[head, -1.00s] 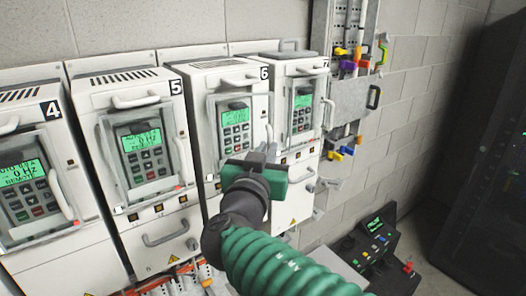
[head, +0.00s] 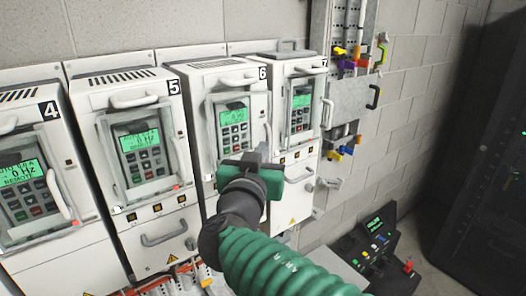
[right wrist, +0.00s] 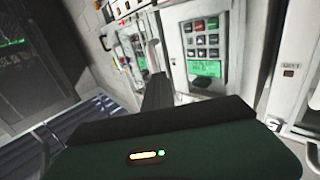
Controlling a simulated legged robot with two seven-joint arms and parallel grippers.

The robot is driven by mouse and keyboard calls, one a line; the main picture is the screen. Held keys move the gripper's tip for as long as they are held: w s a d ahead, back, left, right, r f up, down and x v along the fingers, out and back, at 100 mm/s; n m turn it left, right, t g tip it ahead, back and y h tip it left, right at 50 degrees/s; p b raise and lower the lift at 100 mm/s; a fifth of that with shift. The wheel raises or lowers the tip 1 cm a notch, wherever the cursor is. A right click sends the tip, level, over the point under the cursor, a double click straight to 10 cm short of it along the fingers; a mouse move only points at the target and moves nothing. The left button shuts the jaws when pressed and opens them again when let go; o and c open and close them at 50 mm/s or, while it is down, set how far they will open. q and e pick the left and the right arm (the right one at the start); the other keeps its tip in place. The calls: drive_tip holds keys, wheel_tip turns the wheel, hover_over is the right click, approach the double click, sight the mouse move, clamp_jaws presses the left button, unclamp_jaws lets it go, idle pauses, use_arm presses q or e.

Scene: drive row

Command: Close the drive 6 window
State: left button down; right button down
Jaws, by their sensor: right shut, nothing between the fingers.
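Drive 6 (head: 225,68) is the white cabinet between drives 5 and 7. Its window (head: 211,135) is a grey frame around the green-screened keypad, with a bar handle (head: 268,133) on its right side. Whether a gap remains behind the frame I cannot tell. My right gripper (head: 261,152) is shut and empty, in front of the lower right of the window, close to the handle's lower end. In the right wrist view the dark fingers (right wrist: 157,92) are beside a pale bar, with the keypad (right wrist: 203,45) to the right; contact is unclear. My left gripper is out of view.
Drive 5 (head: 120,90) and drive 4 (head: 20,110) stand to the left, drive 7 (head: 290,65) to the right, all with protruding handles. A grey panel with coloured levers (head: 350,95) is further right. A black control console (head: 370,240) stands low at right.

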drive_tip(key=shift+w+a, duration=0.1)
drive_tip(key=shift+a, duration=0.05)
drive_tip(key=c, duration=2.2)
unclamp_jaws()
drive_tip(key=c, duration=1.7)
unclamp_jaws()
drive_tip(key=shift+o, duration=1)
drive_tip(key=shift+d, duration=0.25)
drive_tip(key=s+a+b, duration=0.3)
drive_tip(key=s+b, duration=0.6)
drive_tip(key=s, duration=0.7)
drive_tip(key=shift+s, duration=0.3)
